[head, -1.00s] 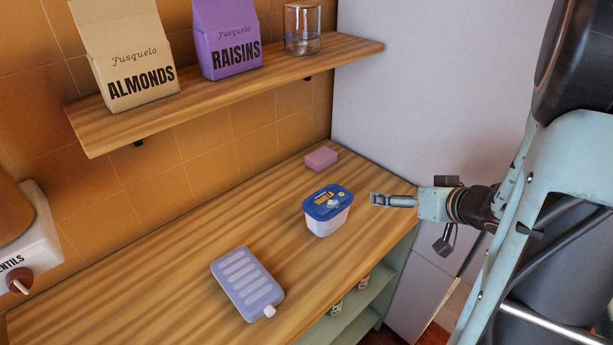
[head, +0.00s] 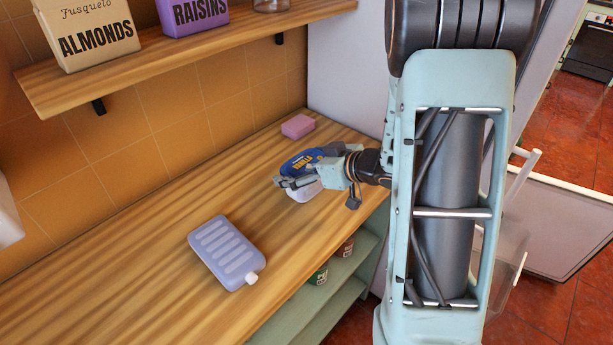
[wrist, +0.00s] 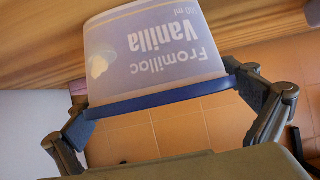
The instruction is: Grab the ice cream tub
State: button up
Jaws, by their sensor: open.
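The ice cream tub (head: 305,191) is white with a blue lid and stands on the wooden counter, partly hidden by my gripper in the head view. In the wrist view the tub (wrist: 155,50) appears upside down, with "Vanilla" on its side and its blue rim towards me. My gripper (head: 300,178) is at the tub, its fingers spread open. In the wrist view one finger of my gripper (wrist: 160,115) is on each side of the tub near the rim. The left finger seems close to the rim; I cannot tell whether either finger touches.
A pink block (head: 297,126) lies behind the tub near the wall. A lavender ice-pack-like container (head: 225,252) lies on the counter (head: 130,290) to the left. A shelf (head: 200,45) with packages hangs above. Small jars (head: 318,275) stand below the counter.

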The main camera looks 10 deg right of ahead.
jog(key=x, duration=0.2)
jog(key=shift+w+a+f, duration=0.15)
jog(key=shift+w+a, duration=0.1)
jog(key=shift+s, duration=0.1)
jog(key=c, duration=1.3)
